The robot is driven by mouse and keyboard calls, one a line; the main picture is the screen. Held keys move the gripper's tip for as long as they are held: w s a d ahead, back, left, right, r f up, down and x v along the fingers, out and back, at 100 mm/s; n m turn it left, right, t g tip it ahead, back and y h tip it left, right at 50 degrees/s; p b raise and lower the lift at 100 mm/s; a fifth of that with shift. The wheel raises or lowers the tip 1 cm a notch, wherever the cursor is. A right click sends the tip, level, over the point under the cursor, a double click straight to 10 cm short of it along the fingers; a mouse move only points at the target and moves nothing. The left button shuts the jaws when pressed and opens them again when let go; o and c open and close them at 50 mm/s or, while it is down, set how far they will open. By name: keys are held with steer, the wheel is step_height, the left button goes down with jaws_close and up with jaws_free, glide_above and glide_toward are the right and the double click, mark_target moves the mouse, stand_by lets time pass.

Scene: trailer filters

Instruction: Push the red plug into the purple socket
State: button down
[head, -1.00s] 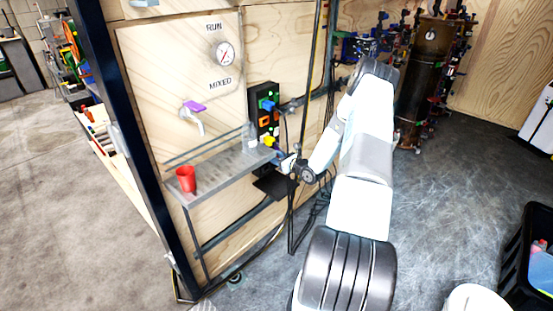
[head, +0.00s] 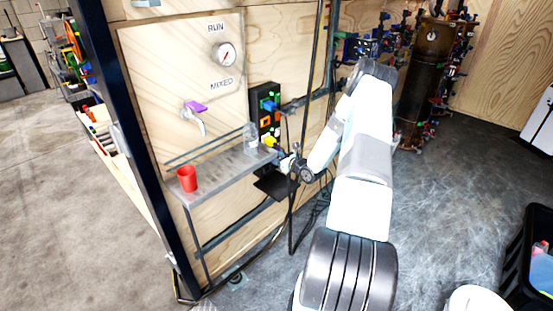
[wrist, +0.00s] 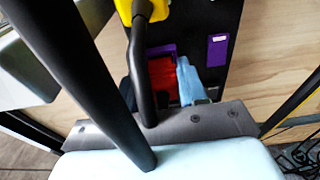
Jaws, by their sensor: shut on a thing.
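The black socket panel (head: 255,100) stands on the plywood wall behind the right end of the shelf. In the wrist view the red plug (wrist: 165,78) sits low on the panel, at the purple socket (wrist: 160,51). The purple rim shows just above the red. How deep the plug sits cannot be seen. My gripper (head: 284,161) reaches the panel's lower part from the right and is shut on the red plug. A pale blue piece lies against the plug's right side in the wrist view. The plug is hidden in the head view.
A yellow plug (head: 270,142) with a black cable is close above my gripper; the cable crosses the wrist view. A grey shelf (head: 215,178) holds a red cup (head: 187,178) and a clear bottle (head: 250,136). Cables hang below.

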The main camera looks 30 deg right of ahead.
steer(key=shift+w+a, duration=0.2)
steer(key=shift+w, duration=0.3)
steer(key=c, duration=0.5)
jaws_free()
steer(key=v, duration=1.3)
steer(key=shift+s+d, duration=0.2)
steer(key=shift+s, duration=0.15)
